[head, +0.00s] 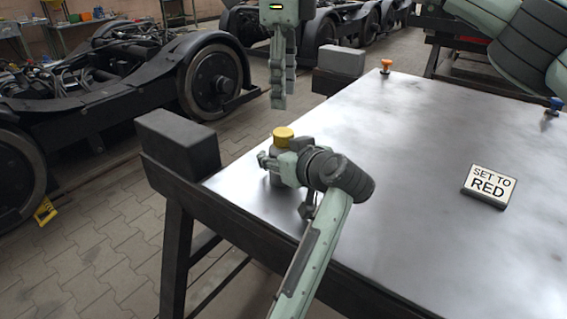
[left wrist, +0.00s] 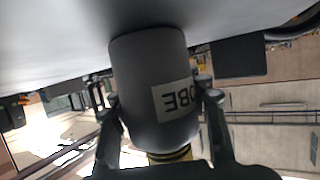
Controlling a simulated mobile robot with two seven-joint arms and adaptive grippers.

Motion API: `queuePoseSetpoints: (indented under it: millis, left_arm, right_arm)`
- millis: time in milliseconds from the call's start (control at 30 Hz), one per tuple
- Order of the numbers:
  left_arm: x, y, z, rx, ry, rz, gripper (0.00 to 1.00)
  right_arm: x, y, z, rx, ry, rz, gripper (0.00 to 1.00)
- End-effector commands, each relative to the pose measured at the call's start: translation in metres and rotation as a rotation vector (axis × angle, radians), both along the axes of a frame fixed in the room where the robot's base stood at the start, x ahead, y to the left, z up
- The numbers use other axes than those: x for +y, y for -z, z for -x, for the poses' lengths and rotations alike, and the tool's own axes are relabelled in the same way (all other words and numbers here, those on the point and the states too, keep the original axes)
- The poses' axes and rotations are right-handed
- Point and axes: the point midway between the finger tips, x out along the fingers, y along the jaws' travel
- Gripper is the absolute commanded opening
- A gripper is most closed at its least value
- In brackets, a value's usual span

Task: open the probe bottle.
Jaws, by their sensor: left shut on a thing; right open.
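The probe bottle is a dark grey cylinder with a yellow cap (head: 284,132), upright near the left edge of the metal table (head: 400,150). In the left wrist view the bottle body (left wrist: 150,65) appears upside down, with part of a white label reading "OBE". My left gripper (head: 276,164) is shut on the bottle, a finger on each side of its body. The gripper hides most of the body in the head view. My right gripper (head: 279,100) points down above the cap, apart from it. It is open and empty, seen edge-on.
A "SET TO RED" sign (head: 489,186) lies on the right of the table. An orange knob-like piece (head: 386,66) and a blue one (head: 556,104) stand near the far edge. A dark block (head: 180,140) is beside the left corner. The table middle is clear.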

Motion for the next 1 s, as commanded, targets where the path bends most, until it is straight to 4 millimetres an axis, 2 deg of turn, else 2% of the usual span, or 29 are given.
queuePoseSetpoints:
  millis: [767, 867, 1000]
  left_arm:
    - [-0.0001, -0.0001, 0.0, 0.0, 0.0, 0.0, 0.0]
    - [-0.0002, -0.0002, 0.0001, 0.0, 0.0, 0.0, 0.0]
    - [-0.0002, -0.0003, 0.0, 0.0, 0.0, 0.0, 0.0]
  right_arm:
    - [0.0001, -0.0002, 0.0001, 0.0, 0.023, 0.0, 0.5]
    - [0.0003, -0.0003, 0.0002, -0.001, 0.117, 0.001, 0.5]
    - [0.0007, -0.0008, 0.0002, -0.003, 0.388, 0.002, 0.5]
